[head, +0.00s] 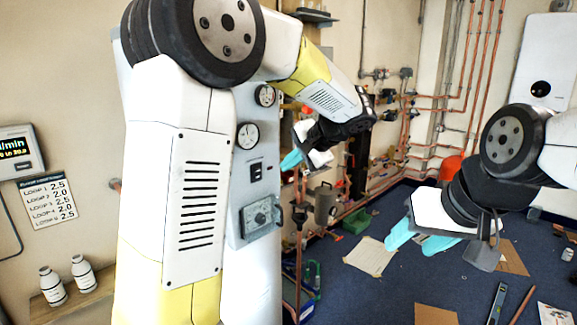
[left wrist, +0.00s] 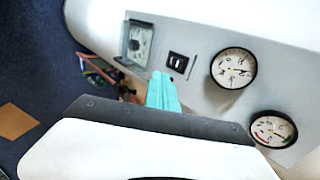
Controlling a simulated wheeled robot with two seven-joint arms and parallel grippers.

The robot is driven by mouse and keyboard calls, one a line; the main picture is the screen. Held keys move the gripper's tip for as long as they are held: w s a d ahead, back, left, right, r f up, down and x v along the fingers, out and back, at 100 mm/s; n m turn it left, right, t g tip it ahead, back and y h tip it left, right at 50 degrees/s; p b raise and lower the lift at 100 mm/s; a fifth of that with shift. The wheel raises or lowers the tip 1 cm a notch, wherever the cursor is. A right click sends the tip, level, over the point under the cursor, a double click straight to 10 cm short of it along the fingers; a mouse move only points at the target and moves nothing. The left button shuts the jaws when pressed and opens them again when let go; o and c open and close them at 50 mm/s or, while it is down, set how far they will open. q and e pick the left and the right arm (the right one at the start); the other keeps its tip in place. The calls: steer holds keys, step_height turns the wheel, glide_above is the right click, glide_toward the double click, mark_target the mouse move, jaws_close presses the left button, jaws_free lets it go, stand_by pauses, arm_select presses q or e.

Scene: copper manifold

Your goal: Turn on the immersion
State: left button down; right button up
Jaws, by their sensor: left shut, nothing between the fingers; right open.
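A grey panel (head: 242,182) on a tall white cylinder carries a small black switch (head: 257,171), also seen in the left wrist view (left wrist: 178,62). Its label and position are too small to read. Below it is a grey box with a dial (head: 261,217), which also shows in the left wrist view (left wrist: 138,43). My left gripper (head: 291,161) has its teal fingers shut and empty, to the right of the switch in the head view. In the left wrist view its fingertips (left wrist: 160,76) appear close beside the switch; contact cannot be told. My right gripper (head: 420,238) is open and empty, away from the panel.
Two round gauges (head: 248,135) (head: 265,95) sit above the switch. Copper pipes (head: 470,70) and valves run along the walls behind. A green tray (head: 357,221), a paper sheet (head: 370,257) and tools lie on the blue floor. Two white bottles (head: 53,287) stand on a shelf at left.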

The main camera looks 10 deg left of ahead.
mark_target(258, 169)
arm_select(q)
steer(key=shift+w+a+f, duration=0.8)
steer(key=shift+w+a, duration=0.25)
steer(key=shift+a, duration=0.3)
steer(key=shift+w+a+f, duration=0.8)
steer(key=shift+w+a, duration=0.25)
steer(key=shift+a, duration=0.35)
steer(key=shift+w+a+f, duration=0.8)
steer(key=shift+w+a, duration=0.25)
steer(key=shift+a, duration=0.3)
steer(key=shift+w+a+r+g+h, duration=0.2)
steer(key=shift+a+r+g+h, duration=0.1)
steer(key=shift+a+h, duration=0.1)
steer(key=shift+f, duration=0.1)
steer(key=shift+r, duration=0.8)
steer(key=shift+d, duration=0.2)
